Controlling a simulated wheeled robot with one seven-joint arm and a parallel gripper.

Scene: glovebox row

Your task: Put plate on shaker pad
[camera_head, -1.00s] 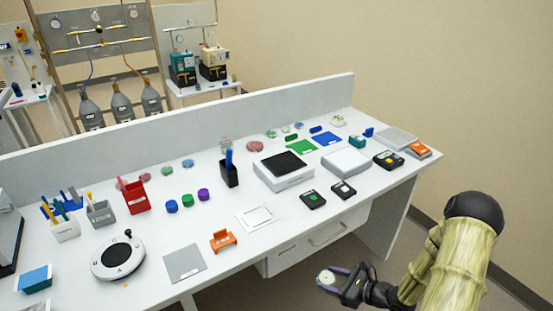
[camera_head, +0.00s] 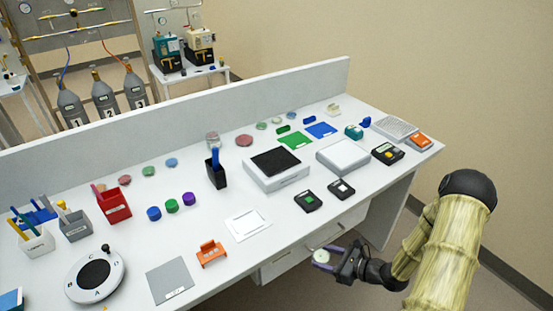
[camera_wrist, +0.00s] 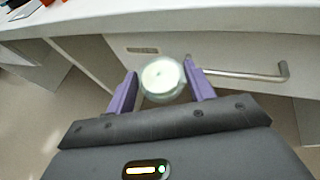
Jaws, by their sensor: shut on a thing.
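A small round plate, a clear dish with a pale cream centre (camera_head: 321,256), is held in my gripper (camera_head: 331,261). In the wrist view the plate (camera_wrist: 162,78) sits between the two purple fingers of my gripper (camera_wrist: 160,82), which touch its sides. The gripper is in front of the bench's drawer front, below the bench top. The shaker pad, a black square (camera_head: 277,161), lies on top of a white box-shaped device (camera_head: 278,179) on the bench, up and left of my gripper. The pad is bare.
The bench (camera_head: 215,268) has a raised back panel and a drawer with a metal handle (camera_wrist: 250,75) close ahead of my gripper. Two small dark devices (camera_head: 308,200) stand before the shaker. A white box (camera_head: 343,156) is right of it, a black pen holder (camera_head: 216,173) left.

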